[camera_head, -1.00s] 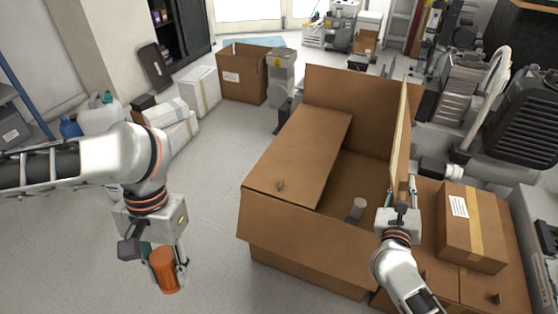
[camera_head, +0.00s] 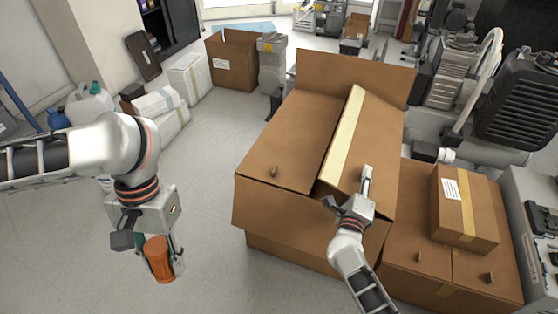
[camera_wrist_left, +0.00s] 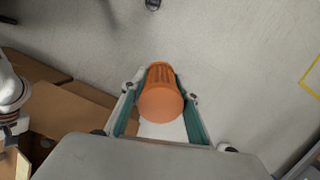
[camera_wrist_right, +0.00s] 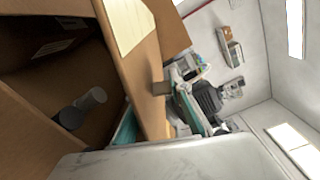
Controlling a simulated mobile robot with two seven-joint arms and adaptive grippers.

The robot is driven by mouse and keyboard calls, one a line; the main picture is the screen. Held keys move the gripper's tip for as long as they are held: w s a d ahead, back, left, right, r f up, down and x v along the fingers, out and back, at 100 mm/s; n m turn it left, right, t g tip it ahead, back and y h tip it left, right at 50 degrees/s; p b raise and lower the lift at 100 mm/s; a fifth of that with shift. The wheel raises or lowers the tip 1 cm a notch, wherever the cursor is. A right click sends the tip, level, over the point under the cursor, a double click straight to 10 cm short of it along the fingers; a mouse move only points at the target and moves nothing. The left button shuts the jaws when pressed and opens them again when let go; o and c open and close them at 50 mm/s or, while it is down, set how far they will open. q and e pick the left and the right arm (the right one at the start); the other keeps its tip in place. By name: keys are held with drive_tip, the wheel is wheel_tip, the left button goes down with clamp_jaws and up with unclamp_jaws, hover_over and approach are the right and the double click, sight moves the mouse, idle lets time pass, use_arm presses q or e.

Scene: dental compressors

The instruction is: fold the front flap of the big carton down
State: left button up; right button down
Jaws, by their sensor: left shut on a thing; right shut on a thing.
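The big carton (camera_head: 290,252) stands in the middle of the head view. Its front flap (camera_head: 290,212) hangs outward and down over the front wall. The left flap (camera_head: 285,140) lies folded inward over the opening. The back flap (camera_head: 355,75) stands up. The right flap (camera_head: 380,140), with a pale tape strip along its edge, leans inward at a slant. My right gripper (camera_head: 350,187) is shut on this right flap, which also shows between its fingers in the right wrist view (camera_wrist_right: 140,75). My left gripper (camera_head: 160,252) is shut on an orange ribbed cylinder (camera_wrist_left: 160,98), left of the carton.
A smaller closed carton (camera_head: 465,210) sits on another carton (camera_head: 430,285) right of the big one. Grey cylinders (camera_wrist_right: 85,105) lie inside the big carton. An open carton (camera_head: 235,62) and white boxes (camera_head: 190,80) stand behind left.

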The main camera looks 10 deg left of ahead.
use_arm(q)
drive_tip(key=shift+s+f, duration=0.1)
drive_tip(key=shift+f, duration=0.2)
use_arm(e)
drive_tip(key=shift+a+f+n, duration=0.2)
drive_tip(key=shift+f+n, duration=0.2)
drive_tip(key=shift+f, duration=0.2)
drive_tip(key=c, duration=1.9)
unclamp_jaws()
drive_tip(key=shift+r, duration=0.1)
wheel_tip(320, 180, up, 10)
